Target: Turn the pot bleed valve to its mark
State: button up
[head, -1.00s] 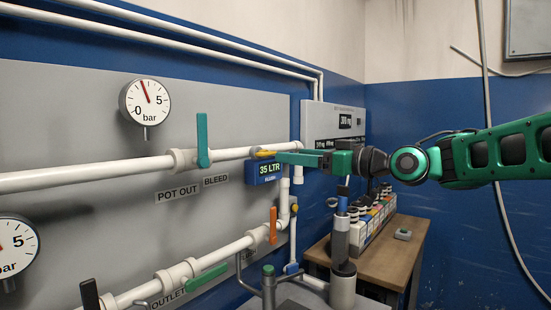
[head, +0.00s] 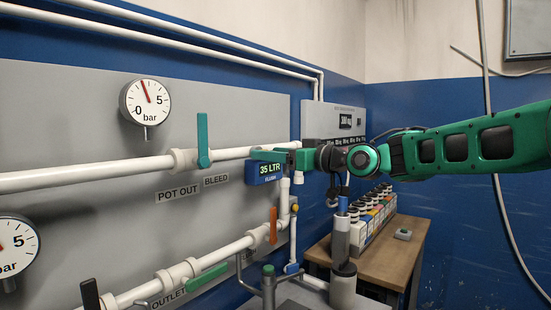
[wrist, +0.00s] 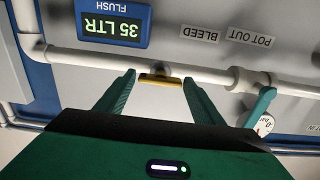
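The bleed valve's short yellow handle (wrist: 160,80) sits on the white pipe, lying roughly along it in the wrist view. My gripper (wrist: 159,77) is open, its two green fingers standing apart on either side of the handle's ends. Whether a finger touches the handle is not clear. In the head view, my gripper (head: 270,154) is at the pipe just above the blue display and hides the handle. The BLEED label (head: 216,180) is on the grey panel below the pipe. I cannot make out a mark for the valve.
The blue display (head: 264,172) reads 35 LTR, FLUSH. The teal-handled valve (head: 203,140) stands upright to the left, above the POT OUT label (head: 177,193). An orange handle (head: 273,226) is below. A wooden table (head: 380,255) with several bottles stands at right.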

jog(key=c, duration=0.6)
jog(key=shift+d, duration=0.15)
jog(key=shift+n, duration=0.3)
jog(key=shift+s+a+f+n, duration=0.1)
jog(key=shift+a+n, duration=0.05)
jog(key=shift+n, duration=4.15)
jog(key=shift+s+a+n, duration=0.1)
jog(key=shift+n, duration=4.2)
